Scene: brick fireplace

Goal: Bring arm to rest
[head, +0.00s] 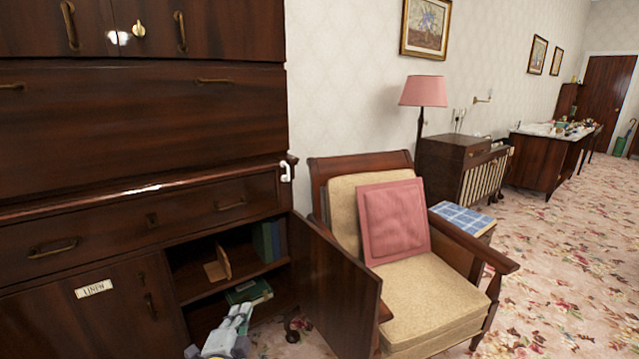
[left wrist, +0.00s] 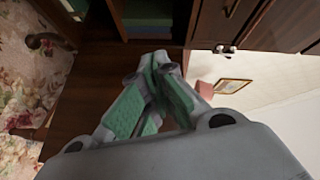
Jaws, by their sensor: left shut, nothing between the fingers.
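My left gripper (head: 240,312) shows at the bottom of the head view, low in front of the open lower compartment of the dark wooden cabinet (head: 140,110). In the left wrist view its fingers (left wrist: 158,62) with green pads meet at the tips, shut with nothing between them. The rest of my left arm is mostly out of view below. My right gripper is in neither view.
The open cabinet door (head: 335,285) stands just right of my left gripper. An armchair (head: 425,300) with a pink cushion (head: 393,222) is beside it. Shelves hold books (head: 268,242). Floral carpet (head: 580,240) is clear at the right.

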